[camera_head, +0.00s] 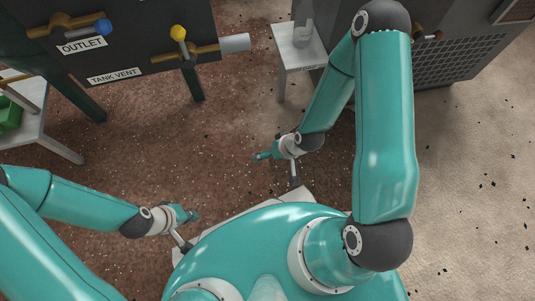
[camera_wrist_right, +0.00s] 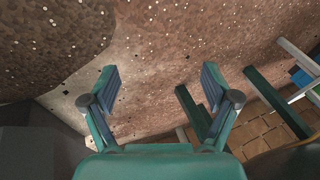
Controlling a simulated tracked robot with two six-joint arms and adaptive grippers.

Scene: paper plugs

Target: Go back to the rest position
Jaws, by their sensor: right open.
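My left gripper (camera_head: 190,217) is low at the left of my base in the head view, small and seen from above; its finger gap does not show clearly. My right gripper (camera_head: 264,156) hangs over the brown floor in front of my base. In the right wrist view, its two fingers (camera_wrist_right: 158,88) are spread wide with nothing between them. A pale cylinder (camera_head: 235,43) sits at the end of the tank vent pipe, away from both grippers.
A dark panel (camera_head: 130,35) carries the outlet pipe with a blue knob (camera_head: 103,27) and the vent pipe with a yellow knob (camera_head: 178,33). A white table (camera_head: 45,140) with a green bin (camera_head: 9,114) is left. A small table (camera_head: 290,58) and grey grilled cabinet (camera_head: 455,55) stand behind.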

